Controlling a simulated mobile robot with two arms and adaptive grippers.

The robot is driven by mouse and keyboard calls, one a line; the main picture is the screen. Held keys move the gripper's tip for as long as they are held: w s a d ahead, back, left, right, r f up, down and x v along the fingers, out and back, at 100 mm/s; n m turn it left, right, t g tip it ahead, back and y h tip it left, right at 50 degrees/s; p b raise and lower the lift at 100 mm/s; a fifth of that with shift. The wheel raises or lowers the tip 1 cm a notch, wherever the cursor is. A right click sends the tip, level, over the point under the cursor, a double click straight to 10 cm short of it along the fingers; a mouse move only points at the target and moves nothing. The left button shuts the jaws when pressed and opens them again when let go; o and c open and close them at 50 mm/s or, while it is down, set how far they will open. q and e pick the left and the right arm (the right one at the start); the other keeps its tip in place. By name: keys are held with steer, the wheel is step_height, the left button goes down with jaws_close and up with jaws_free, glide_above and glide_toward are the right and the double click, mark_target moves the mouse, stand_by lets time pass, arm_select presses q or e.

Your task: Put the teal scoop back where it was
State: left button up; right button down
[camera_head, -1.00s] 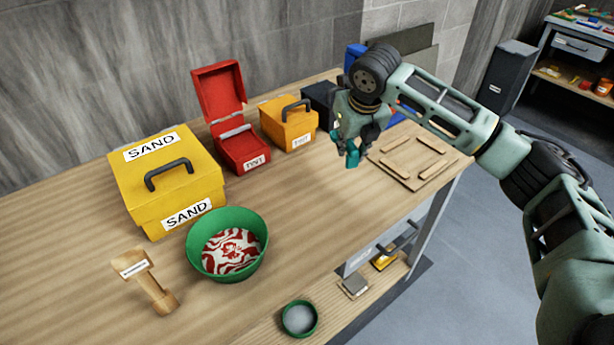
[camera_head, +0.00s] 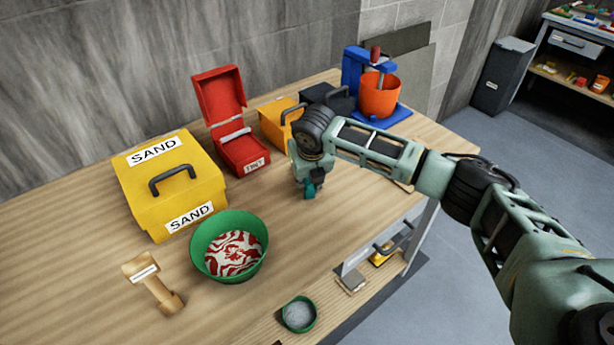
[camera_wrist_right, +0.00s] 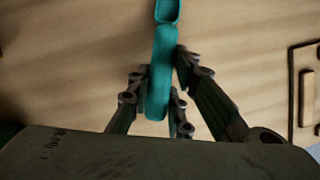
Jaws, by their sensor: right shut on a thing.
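The teal scoop (camera_wrist_right: 162,75) is in my right gripper (camera_wrist_right: 160,92), whose fingers close on its handle from both sides in the right wrist view. The scoop's cup end points to the top of that view, partly cut off by the edge. In the head view my right gripper (camera_head: 308,180) hangs above the wooden table, in front of the yellow box, and only a bit of the teal scoop (camera_head: 309,191) shows beneath it. My left gripper is not in view.
A red box (camera_head: 241,150) labelled TINT stands open-lidded. A yellow SAND box (camera_head: 147,196), a green bowl (camera_head: 208,265) of red-and-white swirled material, a wooden tool (camera_head: 153,285) and a small green cup (camera_head: 299,315) are nearby. An orange bucket (camera_head: 380,95) stands at the back right.

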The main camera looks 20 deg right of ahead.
steer(key=c, duration=1.6)
jaws_free()
steer(key=b+v, duration=0.1)
steer(key=v, duration=1.1)
steer(key=shift+b, duration=0.35)
